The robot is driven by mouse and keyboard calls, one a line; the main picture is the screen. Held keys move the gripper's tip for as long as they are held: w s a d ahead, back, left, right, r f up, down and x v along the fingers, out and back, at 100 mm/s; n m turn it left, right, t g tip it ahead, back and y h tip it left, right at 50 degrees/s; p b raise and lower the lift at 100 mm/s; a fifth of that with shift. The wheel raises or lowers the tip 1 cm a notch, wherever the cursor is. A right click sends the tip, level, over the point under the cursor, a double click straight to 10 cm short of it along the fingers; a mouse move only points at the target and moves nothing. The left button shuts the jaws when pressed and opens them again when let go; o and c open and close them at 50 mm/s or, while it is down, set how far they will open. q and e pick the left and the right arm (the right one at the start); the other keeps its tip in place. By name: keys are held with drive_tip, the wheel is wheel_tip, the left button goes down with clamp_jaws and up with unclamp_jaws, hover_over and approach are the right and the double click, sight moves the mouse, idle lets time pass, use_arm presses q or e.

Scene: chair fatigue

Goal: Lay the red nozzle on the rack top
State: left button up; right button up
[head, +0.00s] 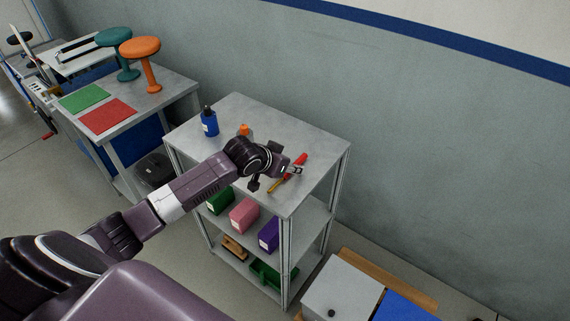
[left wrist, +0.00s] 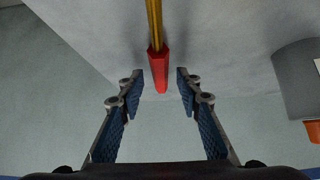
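The red nozzle (head: 301,159) has a thin gold stem (head: 273,185) and appears to lie on the grey rack top (head: 315,140), near its right front part. In the left wrist view the red nozzle (left wrist: 158,68) points toward me, with its gold stem running away to the top edge. My left gripper (head: 290,171) is right at it and partly hides it in the head view. Its fingers (left wrist: 160,82) are open, one on each side of the red part, with a gap on both sides. My right gripper is in neither view.
A blue bottle (head: 209,123) and a small orange item (head: 244,130) stand on the rack top's left part. Green, pink (head: 244,214) and purple boxes sit on the shelf below. A table with stools (head: 140,50) stands left; the wall is behind.

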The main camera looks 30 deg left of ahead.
use_arm(q)
drive_tip(key=b+v, duration=0.1)
drive_tip(key=v, duration=1.1)
drive_tip(key=shift+w+a, duration=0.1)
